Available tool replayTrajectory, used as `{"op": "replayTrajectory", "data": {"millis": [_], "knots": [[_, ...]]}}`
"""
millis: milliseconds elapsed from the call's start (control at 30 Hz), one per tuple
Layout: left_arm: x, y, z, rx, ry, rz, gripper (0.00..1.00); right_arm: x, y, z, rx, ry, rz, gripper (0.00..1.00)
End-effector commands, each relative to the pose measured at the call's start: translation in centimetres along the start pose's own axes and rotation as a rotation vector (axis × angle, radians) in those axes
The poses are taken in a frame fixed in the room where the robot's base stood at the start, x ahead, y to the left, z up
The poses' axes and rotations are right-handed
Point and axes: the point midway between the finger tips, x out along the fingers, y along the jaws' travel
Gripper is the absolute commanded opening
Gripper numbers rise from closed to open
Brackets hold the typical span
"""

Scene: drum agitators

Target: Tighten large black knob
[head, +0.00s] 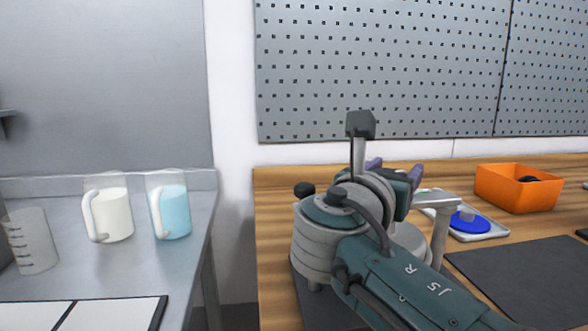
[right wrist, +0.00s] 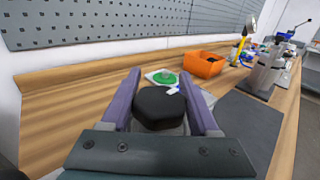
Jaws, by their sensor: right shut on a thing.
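The large black knob (right wrist: 160,107) shows in the right wrist view as a dark, faceted, rounded block. It sits between the two purple fingers of my right gripper (right wrist: 161,82), which is shut on it from both sides. In the head view my right gripper (head: 394,169) is mostly hidden behind my own wrist, with only bits of purple finger showing. The knob is hidden there. What the knob is mounted on is hidden by my gripper in the wrist view. My left gripper is not in view.
An orange bin (head: 517,188) and a pale tray with a blue disc (head: 468,222) stand at the right on the wooden bench (head: 273,215). A dark mat (head: 525,285) lies in front. Jugs with white (head: 115,215) and blue liquid (head: 172,212) stand on the grey table.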

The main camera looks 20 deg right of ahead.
Motion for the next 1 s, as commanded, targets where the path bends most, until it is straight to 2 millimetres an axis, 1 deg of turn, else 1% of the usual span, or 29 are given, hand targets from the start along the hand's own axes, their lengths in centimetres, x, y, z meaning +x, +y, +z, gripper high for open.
{"op": "replayTrajectory", "data": {"millis": [33, 367, 400, 600, 667, 900, 1000], "knots": [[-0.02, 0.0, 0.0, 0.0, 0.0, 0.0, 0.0, 0.02, 0.06, 0.46, 0.005, -0.009, -0.003, 0.06], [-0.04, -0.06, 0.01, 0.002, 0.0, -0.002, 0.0, 0.03, 0.04, 0.52, 0.004, -0.01, -0.005, 0.06], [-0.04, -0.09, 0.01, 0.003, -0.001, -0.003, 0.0, 0.03, 0.04, 0.53, 0.004, -0.011, -0.005, 0.63], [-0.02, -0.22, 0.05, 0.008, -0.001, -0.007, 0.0, 0.03, 0.01, 0.32, 0.002, -0.006, -0.004, 0.86], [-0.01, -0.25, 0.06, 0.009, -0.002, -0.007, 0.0, 0.03, 0.0, 0.27, 0.002, -0.006, -0.004, 0.92], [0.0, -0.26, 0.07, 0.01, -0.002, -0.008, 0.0, -0.04, 0.0, 0.14, 0.001, -0.003, -0.004, 0.92], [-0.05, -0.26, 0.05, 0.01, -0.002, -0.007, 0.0, -0.73, 0.04, 0.12, 0.001, -0.003, -0.002, 0.92]]}}
